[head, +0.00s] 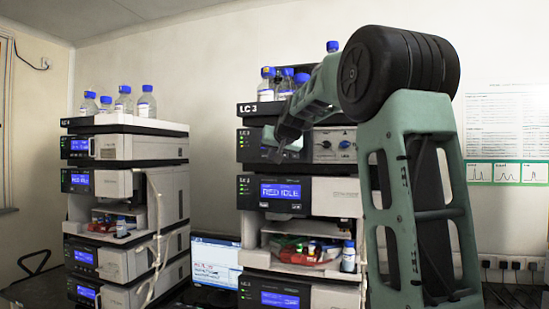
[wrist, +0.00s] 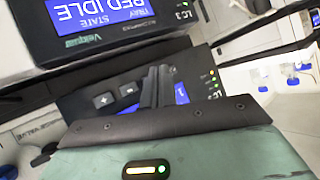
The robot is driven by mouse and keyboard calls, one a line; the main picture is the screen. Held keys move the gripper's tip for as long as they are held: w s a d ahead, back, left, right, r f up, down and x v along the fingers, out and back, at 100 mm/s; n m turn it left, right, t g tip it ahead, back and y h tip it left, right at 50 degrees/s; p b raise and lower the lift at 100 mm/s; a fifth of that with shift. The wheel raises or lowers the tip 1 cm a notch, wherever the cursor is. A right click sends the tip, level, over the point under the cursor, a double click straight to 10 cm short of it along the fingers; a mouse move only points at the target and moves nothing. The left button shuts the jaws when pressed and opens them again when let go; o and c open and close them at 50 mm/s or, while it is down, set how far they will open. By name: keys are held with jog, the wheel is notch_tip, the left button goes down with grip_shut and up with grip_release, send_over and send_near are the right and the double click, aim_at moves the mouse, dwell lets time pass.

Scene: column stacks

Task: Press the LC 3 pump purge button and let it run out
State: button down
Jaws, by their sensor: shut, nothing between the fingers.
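The LC 3 stack (head: 249,108) stands in the middle of the head view. Its upper module, the pump unit (head: 335,145), has a blue display and small knobs at its right. My gripper (head: 277,152) is in front of this module's left part and hides some of its display. In the wrist view, which is upside down, my shut, empty fingers (wrist: 159,72) lie over the dark panel, beside plus and minus buttons (wrist: 116,95). A blue display (wrist: 182,94) is partly behind them. I cannot make out the purge button or tell whether the fingers touch the panel.
The module below shows "RED IDLE" on its display (head: 281,191). Blue-capped bottles (head: 266,86) stand on top of the stack. Another stack (head: 125,147) stands at the left, with a laptop (head: 214,263) between. Vials and coloured parts (head: 305,252) sit in a lower bay.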

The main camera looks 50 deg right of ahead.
jog(key=shift+d, duration=0.1)
dwell(0.3)
jog(key=shift+w+d, duration=0.2)
jog(key=shift+d, duration=0.1)
jog(key=shift+w+d, duration=0.1)
jog(key=shift+d, duration=0.25)
dwell(0.7)
jog(key=shift+a, duration=0.1)
jog(key=shift+s+a+b, duration=0.3)
jog(key=shift+a+b, duration=0.05)
jog(key=shift+a, duration=0.3)
jog(key=shift+a, duration=0.1)
jog(key=shift+s+a, duration=0.3)
jog(key=shift+a, duration=0.45)
jog(key=shift+s+a, duration=0.35)
jog(key=shift+a, duration=0.4)
jog(key=shift+s+a, duration=0.3)
jog(key=shift+a, duration=0.45)
